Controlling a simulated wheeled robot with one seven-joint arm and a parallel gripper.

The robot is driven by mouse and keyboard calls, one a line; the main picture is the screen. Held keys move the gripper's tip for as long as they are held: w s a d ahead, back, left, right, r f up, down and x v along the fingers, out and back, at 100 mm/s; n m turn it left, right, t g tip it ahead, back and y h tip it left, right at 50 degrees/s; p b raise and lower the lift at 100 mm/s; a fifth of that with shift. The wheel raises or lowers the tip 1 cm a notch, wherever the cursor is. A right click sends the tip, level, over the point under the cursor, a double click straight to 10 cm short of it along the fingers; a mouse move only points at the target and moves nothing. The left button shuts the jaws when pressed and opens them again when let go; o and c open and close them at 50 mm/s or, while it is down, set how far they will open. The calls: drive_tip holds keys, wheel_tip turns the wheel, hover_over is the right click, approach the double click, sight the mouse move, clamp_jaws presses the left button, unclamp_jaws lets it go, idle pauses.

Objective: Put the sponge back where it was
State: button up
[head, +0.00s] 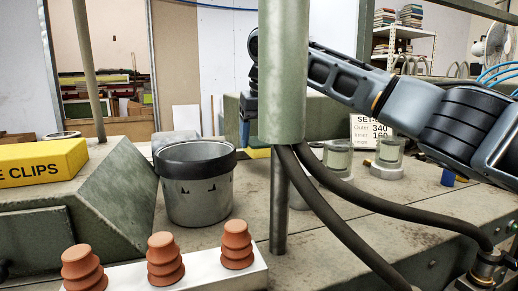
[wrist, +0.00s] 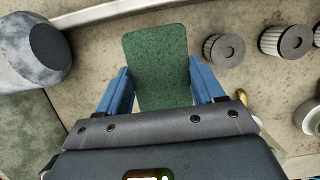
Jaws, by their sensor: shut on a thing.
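The sponge (wrist: 157,62) shows its flat green face in the wrist view, near the top centre. My gripper (wrist: 158,82) is shut on it, with one blue finger at its left edge and one at its right. In the head view my gripper is mostly hidden behind a green-grey post. A blue finger shows at the post's left edge, and a small yellow strip below it may be the sponge's side. I cannot tell whether the sponge touches the bench.
A black-rimmed metal pot (head: 198,190) stands left of the post (head: 283,75). A yellow box (head: 42,162) lies far left. Ribbed brown cones (head: 162,258) stand on a white block in front. Grey-topped cylinders (wrist: 224,49) stand right of the sponge. A sign (head: 370,132) stands behind.

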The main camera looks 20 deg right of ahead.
sight(259, 152)
drive_tip(key=shift+w+f, duration=0.2)
drive_tip(key=shift+f, duration=0.2)
drive_tip(key=shift+s+f+p, duration=0.1)
drive_tip(key=shift+f+p, duration=0.3)
drive_tip(key=shift+f, duration=1.35)
drive_tip(key=o, duration=0.9)
drive_tip(key=shift+o, duration=0.2)
drive_tip(key=b+v, duration=0.1)
drive_tip(key=v, duration=1.1)
